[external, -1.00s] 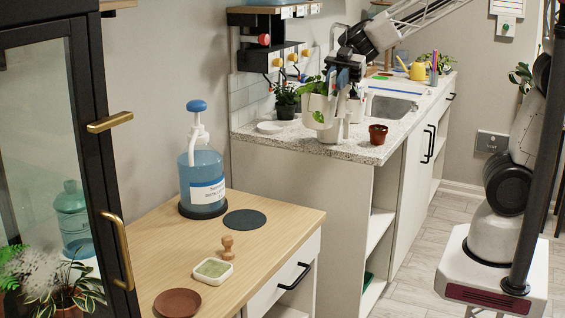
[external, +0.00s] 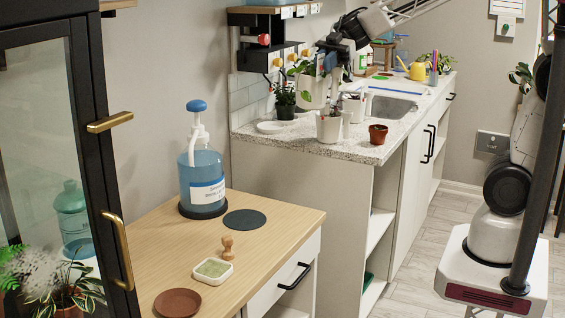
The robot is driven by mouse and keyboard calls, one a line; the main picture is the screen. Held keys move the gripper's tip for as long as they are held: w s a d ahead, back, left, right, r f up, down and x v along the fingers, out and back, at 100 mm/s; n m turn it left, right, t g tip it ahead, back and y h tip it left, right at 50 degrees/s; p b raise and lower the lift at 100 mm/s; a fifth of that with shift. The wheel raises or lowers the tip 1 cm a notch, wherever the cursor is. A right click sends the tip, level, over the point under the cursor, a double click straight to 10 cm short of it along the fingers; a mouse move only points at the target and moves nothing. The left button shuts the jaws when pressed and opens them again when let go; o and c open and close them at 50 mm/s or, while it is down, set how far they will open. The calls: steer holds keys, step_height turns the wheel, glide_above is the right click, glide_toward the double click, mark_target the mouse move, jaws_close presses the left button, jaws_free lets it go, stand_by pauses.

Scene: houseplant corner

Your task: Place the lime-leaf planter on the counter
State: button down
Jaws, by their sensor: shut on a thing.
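The lime-leaf planter (external: 312,93) is a white pot with a green leaf mark and a leafy plant in it. In the external view it is above the left part of the speckled counter (external: 302,144), apparently raised off it. My gripper (external: 329,70) comes from the upper right and is shut on the planter at its upper right side. The exact finger contact is too small to see.
White containers (external: 328,128) stand in front and to the right of the planter. A dark potted plant (external: 285,110) and white saucer (external: 270,127) are left. The wall rack (external: 266,42) is close behind.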

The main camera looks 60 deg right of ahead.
steer(key=w+d+m+t, duration=0.1)
steer(key=w+d, duration=0.2)
steer(key=d, duration=0.4)
steer(key=w+d+m+t+h, duration=0.1)
steer(key=w+d+m+t, duration=0.1)
steer(key=w+d, duration=0.35)
steer(key=w+d+m+t, duration=0.1)
steer(key=w+d, duration=0.1)
steer(key=d, duration=0.6)
steer(key=w+d+m+t+h, duration=0.15)
steer(key=d+m+t, duration=0.25)
steer(key=d, duration=2.1)
step_height(320, 180, down, 11)
steer(key=shift+a+f+h, duration=0.15)
steer(key=shift+a+h, duration=0.15)
steer(key=shift+h, duration=0.15)
steer(key=shift+s, duration=0.1)
step_height(320, 180, down, 6)
steer(key=shift+f, duration=0.15)
steer(key=shift+f, duration=2)
